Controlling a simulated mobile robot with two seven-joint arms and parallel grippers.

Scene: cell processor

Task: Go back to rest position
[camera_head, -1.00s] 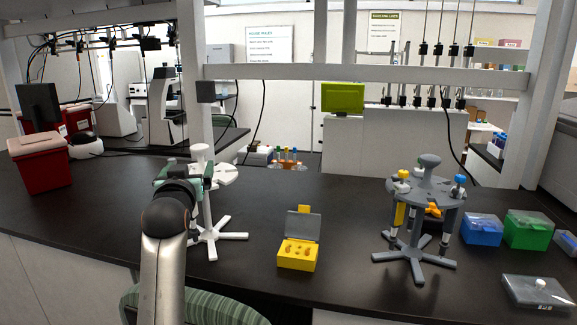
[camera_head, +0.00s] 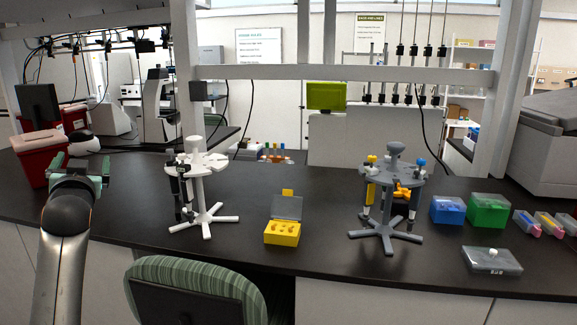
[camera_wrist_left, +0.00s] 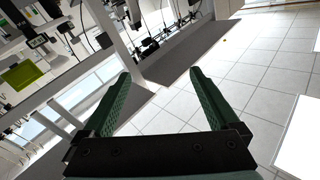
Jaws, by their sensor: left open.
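My left gripper (camera_head: 82,168) is at the left of the head view, in front of the red bin and above the dark bench. Its green fingers also show in the left wrist view (camera_wrist_left: 158,95), spread apart with nothing between them. My right gripper is not in view. A white pipette stand (camera_head: 203,192) with a dark pipette hanging on it stands to the right of my left gripper, apart from it.
The red bin (camera_head: 38,160) stands close behind my left gripper. A yellow box (camera_head: 282,232), a grey pipette carousel (camera_head: 392,190), blue (camera_head: 447,210) and green (camera_head: 489,211) boxes stand on the bench (camera_head: 130,205). A green striped chair (camera_head: 200,282) stands in front.

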